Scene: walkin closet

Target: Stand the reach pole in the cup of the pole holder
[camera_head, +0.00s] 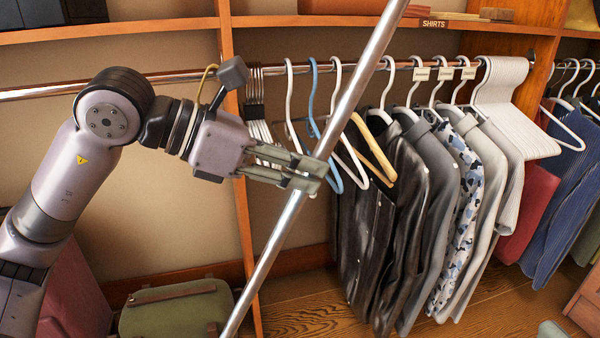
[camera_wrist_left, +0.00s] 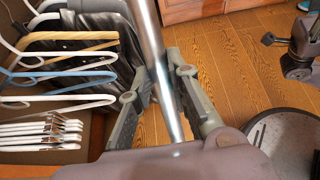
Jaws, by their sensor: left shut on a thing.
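The reach pole (camera_head: 355,95) is a long silvery metal rod. It slants across the head view from the upper right to the lower left, and both its ends are out of view. My left gripper (camera_head: 308,176) is shut on the pole's middle stretch. The pole also shows between the fingers in the left wrist view (camera_wrist_left: 153,50). I cannot make out the pole holder or its cup in either view. A small grey-green piece (camera_head: 553,330) at the head view's bottom edge may be my right gripper's tip; its jaws cannot be made out.
Several hangers, one of them blue (camera_head: 313,100), and a row of shirts (camera_head: 440,200) hang from a rail (camera_head: 190,77) behind the pole. A green bag (camera_head: 175,308) stands at lower left. The wooden floor (camera_head: 300,315) shows bare below the clothes.

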